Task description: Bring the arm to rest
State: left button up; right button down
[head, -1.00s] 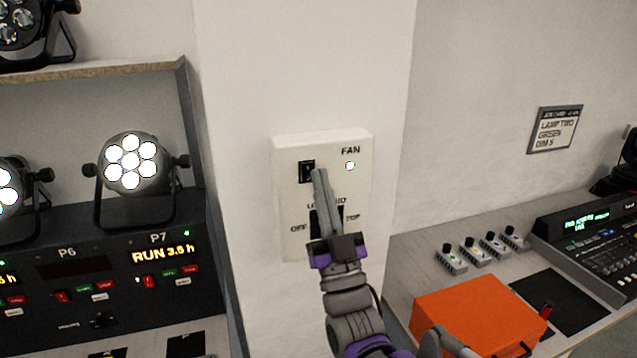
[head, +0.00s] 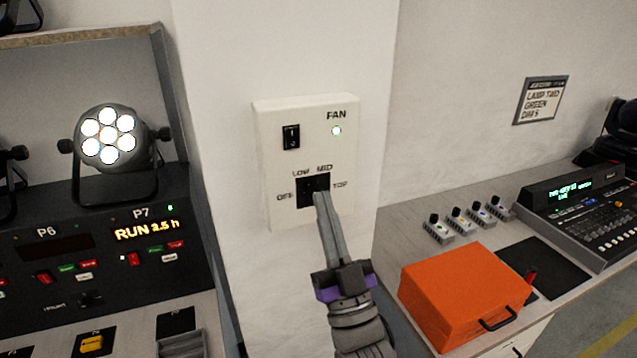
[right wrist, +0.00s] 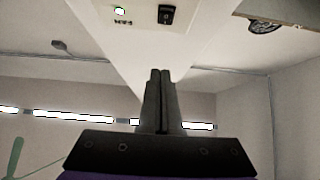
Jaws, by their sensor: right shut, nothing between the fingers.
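My right gripper (head: 322,200) is shut and empty. Its fingertips stand in front of the lower part of the white FAN box (head: 355,190), overlapping the dark selector (head: 306,191) marked OFF, LOW, MID and TOP. I cannot tell whether the tips touch it. The black rocker switch (head: 291,137) and a lit greenish lamp (head: 336,130) sit above. In the right wrist view the shut fingers (right wrist: 160,75) point toward the box, where the rocker (right wrist: 166,14) and the lamp (right wrist: 120,11) show. My left gripper is not in view.
An orange case (head: 465,285) lies on the right bench, near several small switch boxes (head: 456,220) and a mixing console (head: 590,215). At left, a lit par can (head: 108,135) stands above a control panel (head: 55,290) with a RUN display.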

jog(key=w+d+f+m+g+h, duration=0.1)
jog(key=d+f+g+h, duration=0.3)
jog(key=f, duration=0.6)
jog(key=w+d+f+m+g+h, duration=0.1)
jog(key=d+f+g+h, duration=0.15)
jog(key=f+g, duration=0.45)
jog(key=s+d+f+g+h, duration=0.1)
jog(key=s+d+f+g, duration=0.3)
jog(key=s+f, duration=0.4)
jog(key=s+d+f+m+g+h, duration=0.1)
jog(key=s+d+f+g, duration=0.2)
jog(key=s+f, duration=0.6)
notch_tip(320, 180, down, 4)
jog(key=shift+s+d+r+m+g, duration=0.15)
jog(key=shift+d+m+g, duration=0.2)
jog(key=shift+g, duration=0.75)
